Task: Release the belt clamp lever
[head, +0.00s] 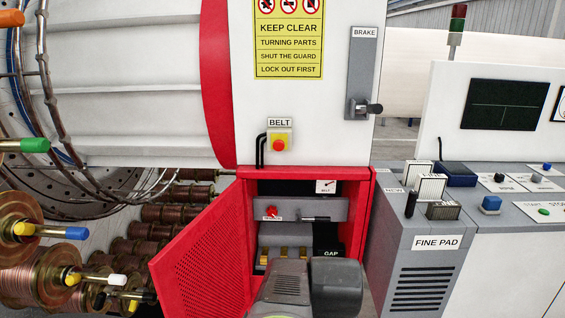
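A red cabinet (361,210) stands open at the lower middle, its perforated red door (205,255) swung out to the left. Inside, a grey bar (292,207) carries a red knob (271,212) at left and a dark horizontal lever handle (316,218) at right. No label naming the clamp lever is readable. My grey arm parts fill the bottom middle and cover the cabinet's lower front. My gripper is not visible.
Brass-coloured pieces (285,253) and a black GAP block (327,240) sit lower in the cabinet. A BELT button (279,144) and a BRAKE lever (362,108) are on the white panel above. Spools crowd the left. A FINE PAD unit (436,242) stands close on the right.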

